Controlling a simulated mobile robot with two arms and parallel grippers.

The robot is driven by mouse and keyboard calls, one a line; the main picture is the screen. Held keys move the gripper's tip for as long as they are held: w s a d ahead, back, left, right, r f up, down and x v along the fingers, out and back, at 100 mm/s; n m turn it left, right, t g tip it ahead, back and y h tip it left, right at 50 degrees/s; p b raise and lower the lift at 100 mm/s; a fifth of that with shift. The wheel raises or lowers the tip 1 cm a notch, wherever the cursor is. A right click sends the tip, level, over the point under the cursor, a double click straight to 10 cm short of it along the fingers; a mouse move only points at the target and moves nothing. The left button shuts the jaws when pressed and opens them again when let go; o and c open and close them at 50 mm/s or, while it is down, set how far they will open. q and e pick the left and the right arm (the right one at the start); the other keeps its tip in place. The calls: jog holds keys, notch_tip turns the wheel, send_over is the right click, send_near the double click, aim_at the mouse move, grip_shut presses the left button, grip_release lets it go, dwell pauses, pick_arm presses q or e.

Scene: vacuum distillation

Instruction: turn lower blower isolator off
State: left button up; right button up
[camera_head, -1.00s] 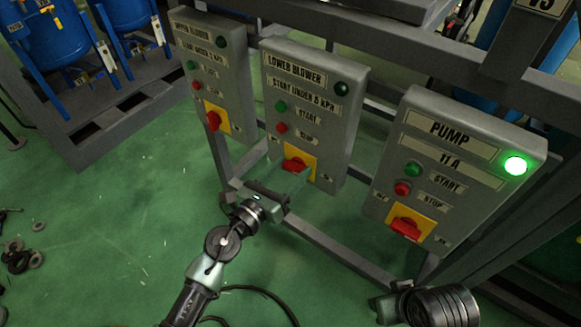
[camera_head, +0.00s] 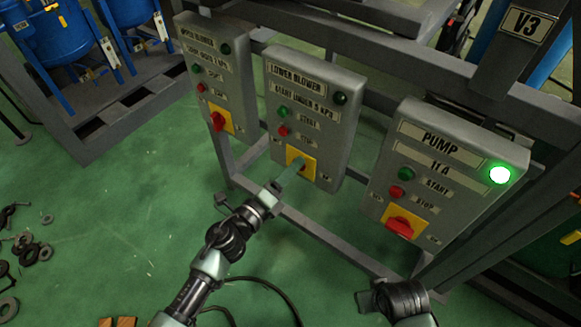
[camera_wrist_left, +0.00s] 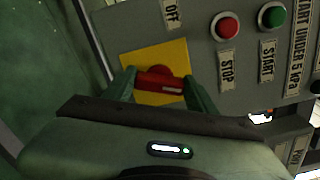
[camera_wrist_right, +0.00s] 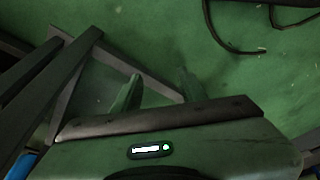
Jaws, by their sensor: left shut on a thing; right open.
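The lower blower box (camera_head: 312,112) stands in the middle of the head view. Its isolator has a yellow plate (camera_head: 309,169) and a red handle. In the left wrist view, the red handle (camera_wrist_left: 160,82) lies between the fingertips of my left gripper (camera_wrist_left: 161,92), in front of the yellow plate (camera_wrist_left: 150,58). The handle lies along the box's upright direction, with the OFF label (camera_wrist_left: 172,12) to one side. My left gripper (camera_head: 294,172) is shut on the handle and hides most of it in the head view. My right gripper (camera_wrist_right: 157,90) is open and empty above the floor.
The upper blower box (camera_head: 216,75) is to the left, and the pump box (camera_head: 440,180) with a lit green lamp (camera_head: 499,175) is to the right. A grey frame (camera_head: 330,236) runs below the boxes. Green floor (camera_head: 110,215) is open at the left; loose rings (camera_head: 28,250) lie there.

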pick_arm(q)
jog(key=shift+f+n+p, duration=0.15)
jog(key=shift+n+p, duration=0.75)
jog(key=shift+n, duration=1.6)
pick_arm(e)
notch_tip(320, 180, down, 7)
jog(key=s, duration=0.1)
jog(key=shift+s+g, duration=0.3)
jog(key=shift+s, duration=0.1)
jog(key=shift+d, duration=0.1)
pick_arm(q)
jog(key=o, duration=1.4)
jog(key=shift+c, duration=0.2)
jog(key=shift+a, duration=0.1)
